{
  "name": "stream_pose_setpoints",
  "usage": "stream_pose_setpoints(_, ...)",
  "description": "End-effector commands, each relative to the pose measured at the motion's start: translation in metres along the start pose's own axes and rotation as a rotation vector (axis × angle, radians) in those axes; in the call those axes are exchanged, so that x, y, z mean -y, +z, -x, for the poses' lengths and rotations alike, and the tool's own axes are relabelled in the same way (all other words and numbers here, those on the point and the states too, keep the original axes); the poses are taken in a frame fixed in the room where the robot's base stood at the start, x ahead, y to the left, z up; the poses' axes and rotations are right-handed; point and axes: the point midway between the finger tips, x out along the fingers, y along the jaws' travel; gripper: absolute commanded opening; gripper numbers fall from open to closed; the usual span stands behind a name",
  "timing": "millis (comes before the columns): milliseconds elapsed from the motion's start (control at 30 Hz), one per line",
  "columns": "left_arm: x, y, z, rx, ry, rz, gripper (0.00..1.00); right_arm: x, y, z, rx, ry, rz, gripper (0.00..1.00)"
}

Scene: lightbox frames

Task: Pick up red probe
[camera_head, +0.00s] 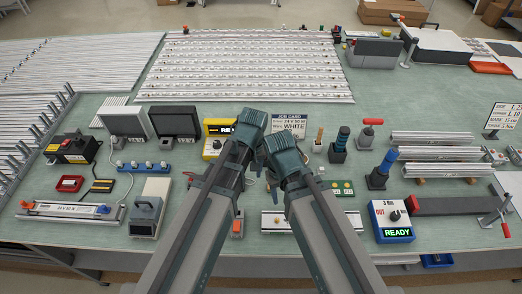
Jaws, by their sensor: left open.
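I cannot make out the red probe for certain. A small thin red piece (188,175) lies on the bench just left of my left arm and may be it. A yellow meter (212,148) stands behind my left arm, partly hidden by it.
The green bench (330,235) is crowded. Left are grey monitors (175,121), a black-and-yellow box (72,147) and a grey unit (150,207). Right are a blue-handled tool (382,168), a blue READY box (391,220) and metal rails (445,152). White strips (245,65) fill the back.

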Motion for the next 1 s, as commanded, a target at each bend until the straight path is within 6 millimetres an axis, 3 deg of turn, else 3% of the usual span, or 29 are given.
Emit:
stream_pose_setpoints(33, -0.016, -0.030, 0.007, 0.001, 0.007, 0.131, 0.57, -0.001, 0.000, 0.006, 0.000, 0.000, -0.001, 0.50)
stream_pose_setpoints(100, -0.030, -0.058, 0.011, 0.004, 0.019, 0.336, 0.57, -0.001, 0.000, 0.010, 0.000, 0.000, -0.002, 0.50)
stream_pose_setpoints(300, -0.062, -0.126, 0.022, 0.021, 0.044, 0.863, 0.57, -0.002, 0.001, 0.018, 0.000, -0.001, -0.004, 0.50)
stream_pose_setpoints(400, -0.074, -0.149, 0.026, 0.032, 0.053, 1.060, 0.57, -0.002, 0.001, 0.021, 0.000, -0.001, -0.004, 0.50)
stream_pose_setpoints(633, -0.085, -0.176, 0.030, 0.047, 0.060, 1.307, 0.57, -0.002, 0.001, 0.024, 0.000, -0.001, -0.005, 0.50)
stream_pose_setpoints(1000, -0.086, -0.178, 0.021, 0.049, 0.061, 1.341, 0.57, -0.001, 0.001, 0.015, 0.000, -0.001, -0.004, 0.50)
